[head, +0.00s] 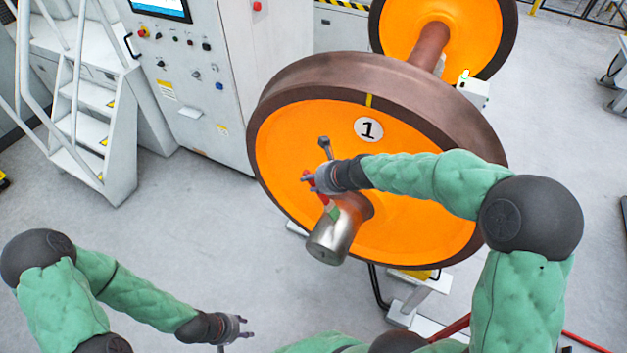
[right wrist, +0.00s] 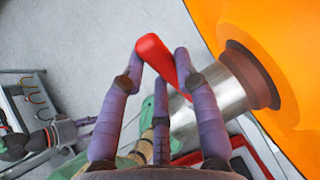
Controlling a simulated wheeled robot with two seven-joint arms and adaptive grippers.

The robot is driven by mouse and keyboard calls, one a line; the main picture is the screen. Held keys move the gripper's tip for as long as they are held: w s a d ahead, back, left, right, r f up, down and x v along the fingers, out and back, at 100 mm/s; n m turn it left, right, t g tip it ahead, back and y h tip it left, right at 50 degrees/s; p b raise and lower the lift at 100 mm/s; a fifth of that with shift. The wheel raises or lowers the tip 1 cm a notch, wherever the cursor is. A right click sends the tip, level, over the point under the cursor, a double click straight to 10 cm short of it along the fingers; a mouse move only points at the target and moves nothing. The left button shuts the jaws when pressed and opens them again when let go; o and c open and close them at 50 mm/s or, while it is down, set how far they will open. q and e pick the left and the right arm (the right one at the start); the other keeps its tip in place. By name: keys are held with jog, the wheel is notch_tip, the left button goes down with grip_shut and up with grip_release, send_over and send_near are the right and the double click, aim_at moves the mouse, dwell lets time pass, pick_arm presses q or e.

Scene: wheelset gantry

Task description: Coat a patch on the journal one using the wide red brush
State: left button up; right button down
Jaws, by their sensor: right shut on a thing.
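The wheel marked 1 (head: 290,150) has an orange face and a brown rim. Its bare metal journal (head: 335,240) points toward me, and it also shows in the right wrist view (right wrist: 225,92). My right gripper (head: 312,182) is over the journal's upper side, shut on the red brush (head: 323,198). In the right wrist view the red handle (right wrist: 154,52) sits between the fingers and slants toward the journal. The bristles are not clear. A small green area (head: 333,212) shows at the journal's top; I cannot tell what it is. My left gripper (head: 247,328) is low, apart from the wheel, with fingers spread.
A control cabinet (head: 215,70) and white steps (head: 92,115) stand at the left. A stand (head: 418,298) is below the wheel. The floor left of the wheel is clear.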

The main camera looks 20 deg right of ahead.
jog(key=shift+f+b, duration=0.5)
jog(key=shift+f, duration=0.1)
jog(key=s+a, duration=0.2)
jog(key=a, duration=0.1)
jog(key=shift+s+r+p, duration=0.15)
jog(key=shift+s+p, duration=0.1)
jog(key=shift+p, duration=0.1)
jog(key=s+a, duration=0.2)
jog(key=shift+s+a, duration=0.2)
jog(key=shift+a, duration=0.15)
dwell(0.4)
jog(key=shift+d, duration=0.1)
